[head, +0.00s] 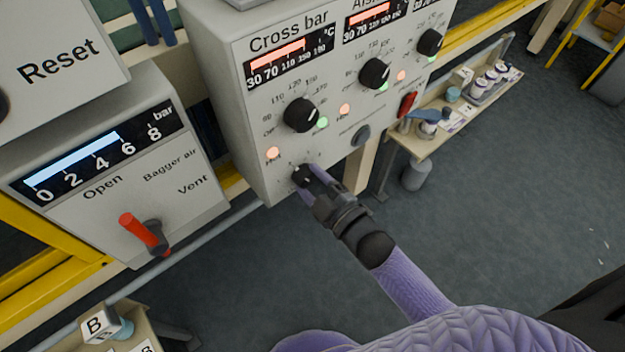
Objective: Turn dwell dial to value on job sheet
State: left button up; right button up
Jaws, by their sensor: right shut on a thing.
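The dwell dial (301,175) is a small black knob low on the left of the grey control panel (262,135). My right gripper (306,178) is shut on it, with the purple arm reaching in from the lower right. The fingers cover part of the dial and its scale, so its setting cannot be read. A job sheet cannot be made out clearly; small printed papers (455,121) lie on the shelf at right, too small to read. My left gripper is not in view.
Above the dial are the Cross bar knob (301,115), a second knob (374,74) and lit displays. A red switch (407,103) sits to the right. The bagger air box with its red lever (143,234) stands at left. Open floor lies below right.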

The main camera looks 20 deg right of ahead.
jog(key=shift+f, duration=0.1)
jog(key=o, duration=1.1)
jog(key=shift+o, duration=0.9)
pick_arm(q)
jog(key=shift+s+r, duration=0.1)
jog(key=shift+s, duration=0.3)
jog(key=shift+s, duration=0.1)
pick_arm(e)
jog(key=shift+s, duration=0.1)
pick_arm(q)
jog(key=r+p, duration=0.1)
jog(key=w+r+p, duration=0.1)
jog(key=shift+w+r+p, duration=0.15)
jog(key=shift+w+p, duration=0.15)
pick_arm(e)
jog(key=v, duration=0.9)
jog(key=shift+s+d, duration=0.2)
jog(key=shift+s, duration=0.15)
